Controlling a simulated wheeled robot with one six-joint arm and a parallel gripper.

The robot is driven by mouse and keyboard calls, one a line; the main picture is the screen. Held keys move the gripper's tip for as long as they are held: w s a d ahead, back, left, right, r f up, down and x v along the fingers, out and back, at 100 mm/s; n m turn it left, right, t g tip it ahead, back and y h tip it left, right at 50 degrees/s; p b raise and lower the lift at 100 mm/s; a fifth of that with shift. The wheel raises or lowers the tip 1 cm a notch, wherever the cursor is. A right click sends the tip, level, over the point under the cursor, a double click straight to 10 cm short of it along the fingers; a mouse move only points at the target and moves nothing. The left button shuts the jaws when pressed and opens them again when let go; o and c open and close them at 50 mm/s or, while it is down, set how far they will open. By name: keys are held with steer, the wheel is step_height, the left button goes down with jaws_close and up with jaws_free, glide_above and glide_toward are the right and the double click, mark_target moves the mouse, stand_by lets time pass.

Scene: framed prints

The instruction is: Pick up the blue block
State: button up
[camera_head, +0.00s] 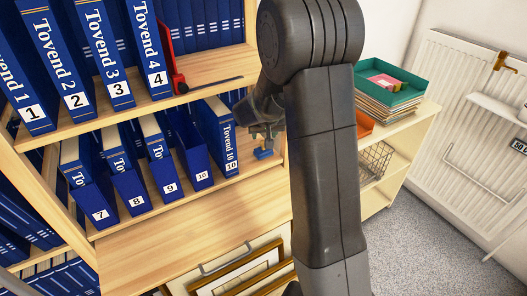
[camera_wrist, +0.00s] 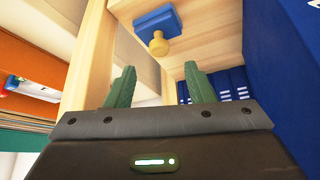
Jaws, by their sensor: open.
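The blue block (camera_head: 263,153) sits on the lower wooden shelf, right of the Tovend 10 binder. My gripper (camera_head: 265,133) is just above the block in the head view, partly hidden behind my arm. In the wrist view my gripper (camera_wrist: 157,75) has its two green fingers apart with nothing between them. The knob lies beyond the fingertips, roughly centred between them.
The Tovend 10 binder (camera_head: 220,137) stands close left of my gripper. An empty blue binder box (camera_head: 195,160) and several other binders stand further left. The upper shelf (camera_head: 215,68) is overhead. At right, a teal tray (camera_head: 391,80) tops a stack above a wire basket (camera_head: 374,162).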

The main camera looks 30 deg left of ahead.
mark_target(263, 142)
steer(key=shift+x, duration=2.8)
steer(key=shift+s+d+f, duration=0.1)
steer(key=shift+s+d, duration=0.05)
jaws_close()
